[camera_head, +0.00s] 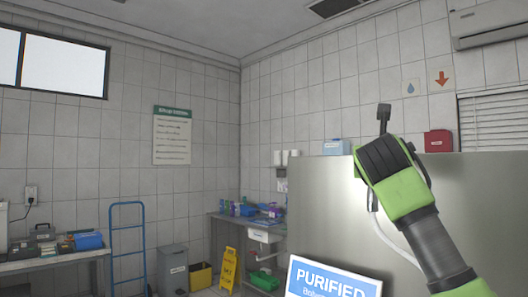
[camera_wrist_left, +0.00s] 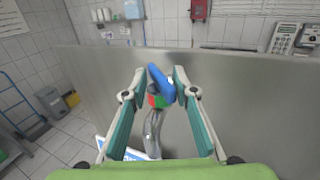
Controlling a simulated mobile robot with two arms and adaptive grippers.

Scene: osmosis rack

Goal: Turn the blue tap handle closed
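The blue tap handle (camera_wrist_left: 161,82) shows in the left wrist view, tilted, above red and green parts and a silver spout (camera_wrist_left: 153,135). My left gripper (camera_wrist_left: 159,76) is open, with one finger on each side of the handle. The right finger is close to the handle; I cannot tell if they touch. A gap shows at the left finger. In the head view a green and black arm of mine crosses the metal panel from the lower right, and its fingers are hidden. The tap is not visible there. My right gripper is not identifiable in either view.
A broad metal panel (camera_head: 328,205) stands behind the tap. A blue and white "PURIFIED" sign (camera_head: 325,280) is low on its left; it also shows in the left wrist view (camera_wrist_left: 118,152). A yellow floor sign (camera_head: 229,270) and grey bin (camera_head: 173,270) stand farther left.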

